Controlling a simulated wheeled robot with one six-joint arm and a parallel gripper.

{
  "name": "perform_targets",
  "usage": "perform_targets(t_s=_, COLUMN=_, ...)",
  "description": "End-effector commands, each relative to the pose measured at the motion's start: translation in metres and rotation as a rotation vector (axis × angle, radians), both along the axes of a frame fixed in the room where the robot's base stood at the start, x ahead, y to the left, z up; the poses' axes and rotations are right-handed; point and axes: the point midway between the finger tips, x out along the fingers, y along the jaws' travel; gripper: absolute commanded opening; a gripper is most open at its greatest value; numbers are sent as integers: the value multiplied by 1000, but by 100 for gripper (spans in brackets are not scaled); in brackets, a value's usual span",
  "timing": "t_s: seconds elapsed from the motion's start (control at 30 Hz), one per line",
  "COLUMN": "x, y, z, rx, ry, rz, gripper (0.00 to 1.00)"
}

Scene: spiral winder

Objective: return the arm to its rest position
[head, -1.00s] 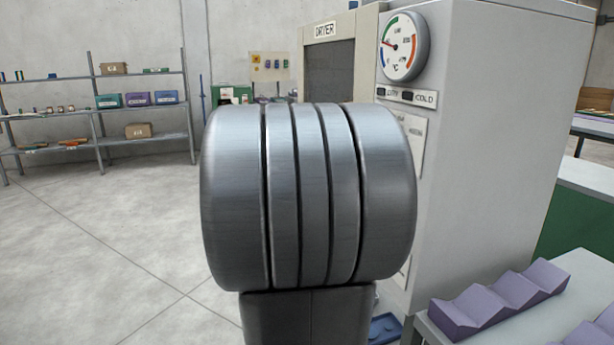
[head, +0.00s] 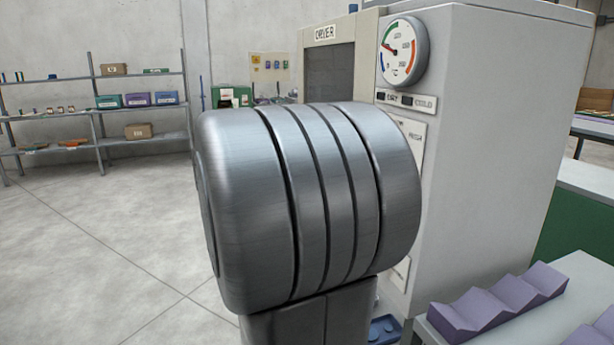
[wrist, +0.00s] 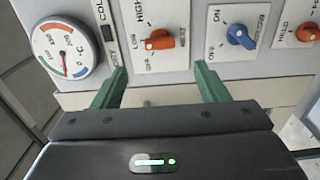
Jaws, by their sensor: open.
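My gripper (wrist: 158,88) shows in the wrist view, with two green fingers spread well apart and nothing between them. It points at a light grey panel with a gauge (wrist: 63,48), an orange knob (wrist: 158,40) marked off, low and high, and a blue knob (wrist: 240,36). I cannot tell from this view how far the fingertips are from the panel. In the head view a large grey joint of my own arm fills the middle, and my gripper is out of sight there.
The dryer cabinet (head: 490,130) with its round gauge (head: 403,50) stands right behind my arm. A purple ridged block (head: 495,305) lies on a table at the lower right. Shelves (head: 140,110) stand far left. The floor (head: 100,230) at left is clear.

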Motion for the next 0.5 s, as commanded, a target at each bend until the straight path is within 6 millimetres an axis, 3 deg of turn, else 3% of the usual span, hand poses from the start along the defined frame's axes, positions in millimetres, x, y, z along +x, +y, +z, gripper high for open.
perform_targets(t_s=0.27, x=-12, y=34, z=0, rx=-1, ry=2, rz=4, gripper=67)
perform_targets(t_s=0.5, x=-1, y=-1, z=-1, rx=0, ry=0, rz=-5, gripper=67)
